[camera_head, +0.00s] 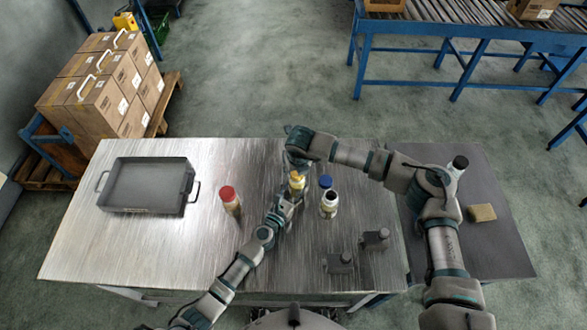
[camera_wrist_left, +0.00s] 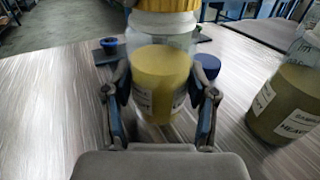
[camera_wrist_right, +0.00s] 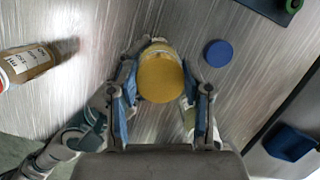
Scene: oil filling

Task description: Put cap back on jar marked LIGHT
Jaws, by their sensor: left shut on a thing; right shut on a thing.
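A clear jar with yellow contents (camera_wrist_left: 158,82) stands between the fingers of my left gripper (camera_wrist_left: 160,120), which is shut on its body. Its label is turned partly away and I cannot read it. A yellow cap (camera_wrist_right: 160,76) sits at the jar's top, and my right gripper (camera_wrist_right: 160,98) is shut on it from above. In the head view the yellow cap (camera_head: 297,182) shows between both grippers. Whether it is threaded on, I cannot tell. A blue cap (camera_wrist_right: 218,53) lies on the table beside the jar. An open jar (camera_head: 328,205) with dark contents stands right of it.
A red-capped jar (camera_head: 230,201) stands to the left. A grey tray (camera_head: 145,207) is further left. Dark blocks (camera_head: 340,263) are at the front right.

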